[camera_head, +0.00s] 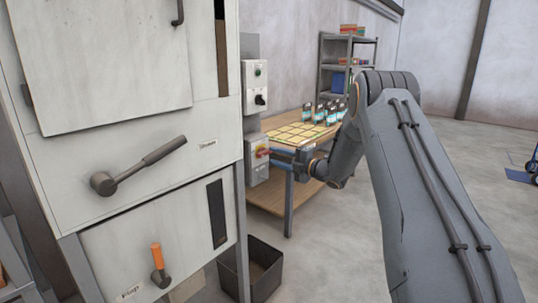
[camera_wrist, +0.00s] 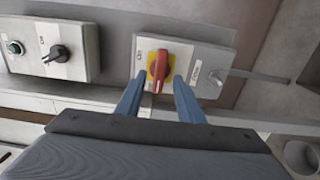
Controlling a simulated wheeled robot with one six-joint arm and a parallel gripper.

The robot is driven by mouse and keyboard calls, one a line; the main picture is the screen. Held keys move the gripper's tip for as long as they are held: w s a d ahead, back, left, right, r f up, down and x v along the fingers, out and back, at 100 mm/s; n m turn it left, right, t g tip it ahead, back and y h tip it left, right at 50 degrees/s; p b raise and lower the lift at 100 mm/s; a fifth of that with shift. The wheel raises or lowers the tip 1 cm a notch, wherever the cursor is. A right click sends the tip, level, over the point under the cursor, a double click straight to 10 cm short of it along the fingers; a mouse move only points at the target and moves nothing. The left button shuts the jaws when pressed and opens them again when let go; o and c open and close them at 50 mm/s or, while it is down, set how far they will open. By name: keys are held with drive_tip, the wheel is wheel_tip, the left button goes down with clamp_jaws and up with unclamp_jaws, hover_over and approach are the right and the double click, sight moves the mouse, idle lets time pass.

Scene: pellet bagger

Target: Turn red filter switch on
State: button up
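The red filter switch (camera_wrist: 160,66) is a red rotary knob on a yellow plate, on a light grey switch box (camera_wrist: 205,58). In the wrist view its handle points roughly up and down. In the head view the red switch (camera_head: 262,152) shows on the lower box beside the machine. My gripper (camera_wrist: 159,78) is open. Its two blue fingers stand on either side of the red knob, with a small gap showing on each side. In the head view my gripper (camera_head: 272,158) reaches the box from the right, and its fingertips are partly unclear there.
An upper box (camera_head: 256,88) holds a green button and a black knob. The machine cabinet (camera_head: 120,150) with lever handles stands left. A table (camera_head: 268,198) with yellow cards and small packs is behind my gripper. A dark bin (camera_head: 283,268) sits on the floor below.

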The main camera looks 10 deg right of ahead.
sight(267, 153)
drive_tip(key=shift+p+x, duration=0.3)
drive_tip(key=shift+x, duration=1.65)
drive_tip(key=c, duration=0.7)
